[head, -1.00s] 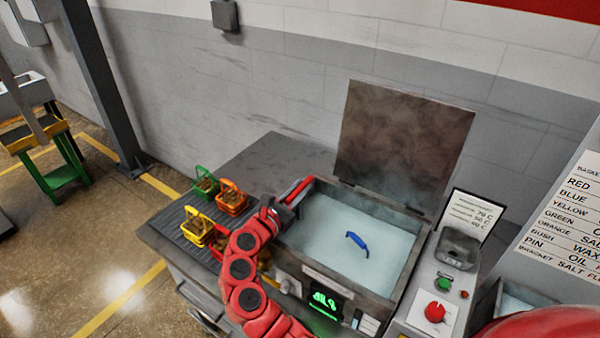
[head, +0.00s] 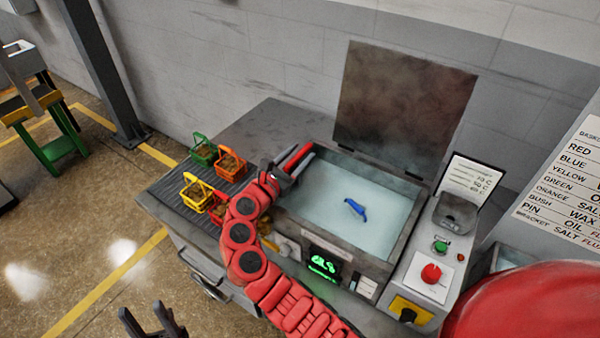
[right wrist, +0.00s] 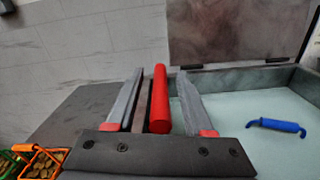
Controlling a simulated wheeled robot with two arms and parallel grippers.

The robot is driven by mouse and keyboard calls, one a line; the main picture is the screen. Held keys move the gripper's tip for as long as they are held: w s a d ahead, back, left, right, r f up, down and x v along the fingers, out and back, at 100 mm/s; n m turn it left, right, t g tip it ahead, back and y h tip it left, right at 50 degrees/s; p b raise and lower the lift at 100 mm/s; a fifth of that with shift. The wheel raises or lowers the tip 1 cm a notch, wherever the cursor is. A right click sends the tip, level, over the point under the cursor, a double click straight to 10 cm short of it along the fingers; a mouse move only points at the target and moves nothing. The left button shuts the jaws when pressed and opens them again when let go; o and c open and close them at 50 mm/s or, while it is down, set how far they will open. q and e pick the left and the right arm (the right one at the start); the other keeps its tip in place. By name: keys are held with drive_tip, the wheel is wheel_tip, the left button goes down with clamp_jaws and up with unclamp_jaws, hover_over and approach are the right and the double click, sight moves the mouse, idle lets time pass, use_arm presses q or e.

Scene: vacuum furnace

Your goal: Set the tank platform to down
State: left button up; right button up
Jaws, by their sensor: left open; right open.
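The tank (head: 402,240) holds pale liquid, and its dark lid (head: 400,108) stands open behind it. A blue curved handle (head: 355,208) shows at the liquid surface; it also shows in the right wrist view (right wrist: 275,126). What is under it is hidden. A red bar (head: 297,158) stands at the tank's left side. My right gripper (head: 288,168) is there, open. In the right wrist view the red bar (right wrist: 160,98) lies between the spread fingers, with gaps visible; contact is unclear. My left gripper (head: 148,320) is open and empty at the bottom left, away from the tank.
Green (head: 203,150), orange (head: 230,167) and yellow (head: 196,192) baskets, and a partly hidden red one, stand on the ribbed surface left of the tank. A red knob (head: 431,273), a green button (head: 440,246) and a yellow-black switch (head: 408,312) are on the right panel.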

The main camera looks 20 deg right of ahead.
drive_tip(key=shift+s+a+r+b, duration=0.1)
drive_tip(key=shift+s+r+b, duration=0.15)
drive_tip(key=shift+r, duration=0.35)
drive_tip(key=shift+s+a+r+b, duration=0.1)
drive_tip(key=shift+r+b, duration=0.15)
drive_tip(key=shift+r, duration=0.35)
drive_tip(key=s+a, duration=0.1)
drive_tip(key=s, duration=0.3)
drive_tip(key=s+a+r+b, duration=0.1)
drive_tip(key=s, duration=0.4)
drive_tip(key=s+a+b, duration=0.1)
drive_tip(key=s+a, duration=0.1)
drive_tip(key=s, duration=0.2)
drive_tip(key=shift+s+r, duration=0.2)
drive_tip(key=shift+s, duration=0.15)
drive_tip(key=shift+s+r, duration=0.1)
drive_tip(key=shift+s, duration=0.4)
drive_tip(key=shift+a, duration=0.1)
